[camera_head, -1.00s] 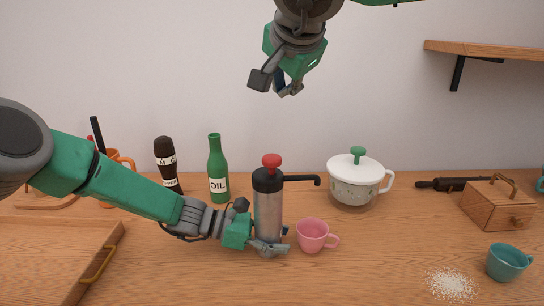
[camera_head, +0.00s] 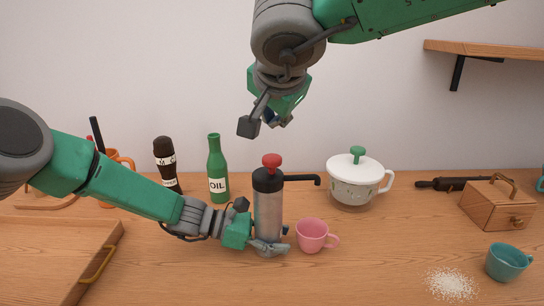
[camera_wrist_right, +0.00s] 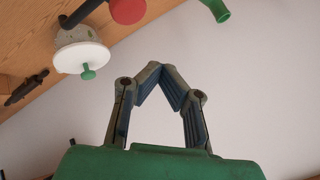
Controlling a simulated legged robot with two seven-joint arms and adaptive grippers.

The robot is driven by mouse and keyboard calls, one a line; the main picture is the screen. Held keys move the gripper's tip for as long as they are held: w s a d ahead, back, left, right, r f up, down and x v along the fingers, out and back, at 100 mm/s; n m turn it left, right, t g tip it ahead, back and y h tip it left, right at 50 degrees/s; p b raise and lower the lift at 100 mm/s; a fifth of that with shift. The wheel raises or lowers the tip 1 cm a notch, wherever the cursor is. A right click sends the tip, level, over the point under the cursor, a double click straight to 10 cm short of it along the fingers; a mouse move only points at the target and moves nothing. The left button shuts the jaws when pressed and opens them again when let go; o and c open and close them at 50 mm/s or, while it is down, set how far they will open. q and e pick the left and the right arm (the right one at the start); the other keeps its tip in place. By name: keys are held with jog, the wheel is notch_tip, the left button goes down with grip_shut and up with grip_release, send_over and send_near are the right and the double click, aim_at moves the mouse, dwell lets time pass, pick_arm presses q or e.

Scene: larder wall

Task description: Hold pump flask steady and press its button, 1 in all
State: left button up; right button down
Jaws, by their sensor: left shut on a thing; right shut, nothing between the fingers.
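The pump flask (camera_head: 268,208) stands upright on the table, with a steel body, black top, black spout pointing right and a red button (camera_head: 272,161). My left gripper (camera_head: 270,246) is shut on the flask's lower body. My right gripper (camera_head: 278,121) is shut and empty in the air above the red button, apart from it. In the right wrist view, the right fingers (camera_wrist_right: 162,72) meet at their tips, and the red button (camera_wrist_right: 127,10) shows at the top edge beyond them. Part of the flask's base is hidden by the left fingers.
A pink cup (camera_head: 312,236) stands just right of the flask. A white-lidded pot (camera_head: 355,184) is behind it. A green oil bottle (camera_head: 217,172) and a dark bottle (camera_head: 166,164) stand to the left. White grains (camera_head: 451,284) lie near a teal cup (camera_head: 506,263).

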aim_at(272, 156)
jog(key=shift+f, duration=2.15)
jog(key=shift+f, duration=0.1)
jog(key=shift+f, duration=0.25)
jog(key=shift+s+f, duration=0.1)
jog(key=shift+f, duration=1.05)
dwell(0.8)
jog(key=shift+r, duration=1.55)
jog(key=shift+r, duration=2.5)
